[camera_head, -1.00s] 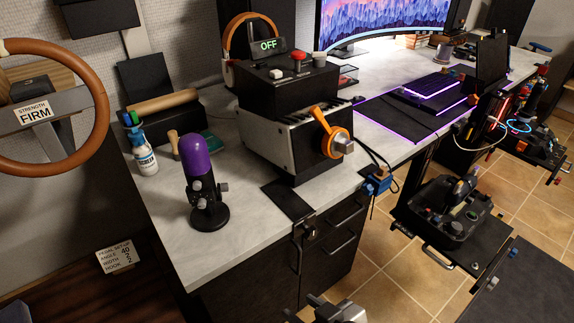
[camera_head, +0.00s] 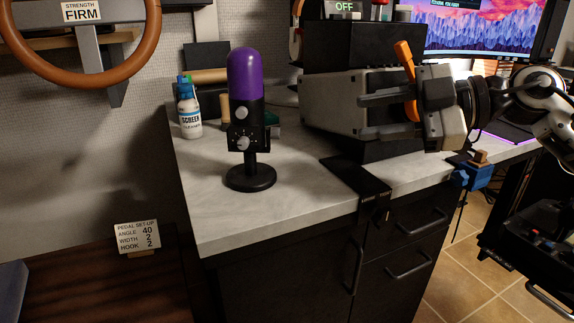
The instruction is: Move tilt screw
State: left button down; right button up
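A black microphone with a purple top (camera_head: 243,70) stands upright on the marble desk. It has a grey knob (camera_head: 241,112) on its body and a larger grey knob (camera_head: 243,143) lower down, where the body meets the stand. I cannot tell from the frames which part is the tilt screw. My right gripper (camera_head: 363,116) comes in from the right. Its two fingers point left, apart and empty, to the right of the microphone. It overlaps the grey and black box with the orange lever in the picture. My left gripper is out of view.
The grey and black box (camera_head: 325,103) with an orange lever (camera_head: 405,62) stands behind my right gripper. A screen cleaner bottle (camera_head: 189,115) stands left of the microphone. The marble desk (camera_head: 215,222) is clear in front. A steering wheel (camera_head: 140,62) is at upper left.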

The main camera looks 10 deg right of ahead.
jog(key=d, duration=0.1)
jog(key=b, duration=0.4)
send_near(276, 133)
jog(key=shift+t+h, duration=0.3)
jog(key=x, duration=0.8)
jog(key=shift+w+d, duration=0.15)
jog(key=shift+w, duration=0.05)
jog(key=shift+w+a+f, duration=0.1)
jog(key=shift+a, duration=0.15)
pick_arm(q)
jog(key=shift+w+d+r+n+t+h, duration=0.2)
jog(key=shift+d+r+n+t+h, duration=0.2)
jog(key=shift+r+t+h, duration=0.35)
pick_arm(e)
jog(key=shift+c, duration=0.2)
grip_shut()
